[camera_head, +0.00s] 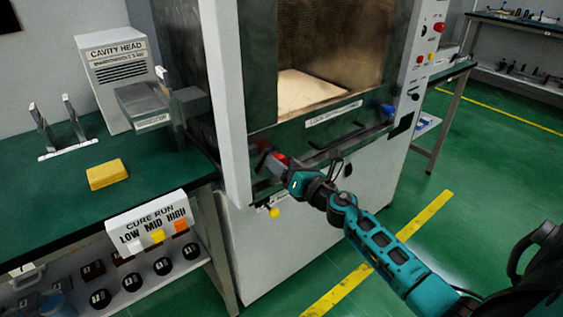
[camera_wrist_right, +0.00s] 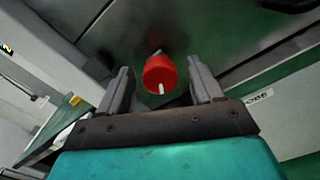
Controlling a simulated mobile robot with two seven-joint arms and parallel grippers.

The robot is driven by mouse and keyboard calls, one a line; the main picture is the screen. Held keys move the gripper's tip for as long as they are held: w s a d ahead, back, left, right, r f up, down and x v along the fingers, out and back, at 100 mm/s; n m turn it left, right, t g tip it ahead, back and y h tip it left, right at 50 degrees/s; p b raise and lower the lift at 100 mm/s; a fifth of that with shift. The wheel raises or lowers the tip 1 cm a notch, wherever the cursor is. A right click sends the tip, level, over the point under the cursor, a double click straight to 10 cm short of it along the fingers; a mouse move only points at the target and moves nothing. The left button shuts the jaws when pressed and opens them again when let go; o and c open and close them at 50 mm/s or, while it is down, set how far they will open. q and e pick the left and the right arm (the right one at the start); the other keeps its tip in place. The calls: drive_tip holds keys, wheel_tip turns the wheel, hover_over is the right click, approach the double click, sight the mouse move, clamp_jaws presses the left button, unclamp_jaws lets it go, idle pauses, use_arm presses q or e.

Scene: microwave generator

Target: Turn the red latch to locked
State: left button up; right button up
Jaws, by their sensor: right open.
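The red latch (camera_wrist_right: 160,75) is a round red knob with a white mark on its face, on the front of the microwave generator. In the right wrist view it lies between the two fingers of my right gripper (camera_wrist_right: 161,88), which is open, with gaps on both sides. In the head view the red latch (camera_head: 280,158) shows just beyond my right gripper (camera_head: 277,167), partly hidden by it, under the left part of the chamber door (camera_head: 320,75). My left gripper is not in view.
A yellow knob (camera_head: 274,213) sits below the latch. A blue knob (camera_head: 388,110) is at the right of the door's lower edge. The green table (camera_head: 60,215) at left holds a yellow block (camera_head: 107,174) and a CURE RUN sign (camera_head: 150,222). Green floor is open at right.

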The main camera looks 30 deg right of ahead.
drive_tip(key=shift+w, duration=0.6)
drive_tip(key=shift+c, duration=0.4)
drive_tip(key=c, duration=0.9)
drive_tip(key=shift+c, duration=0.2)
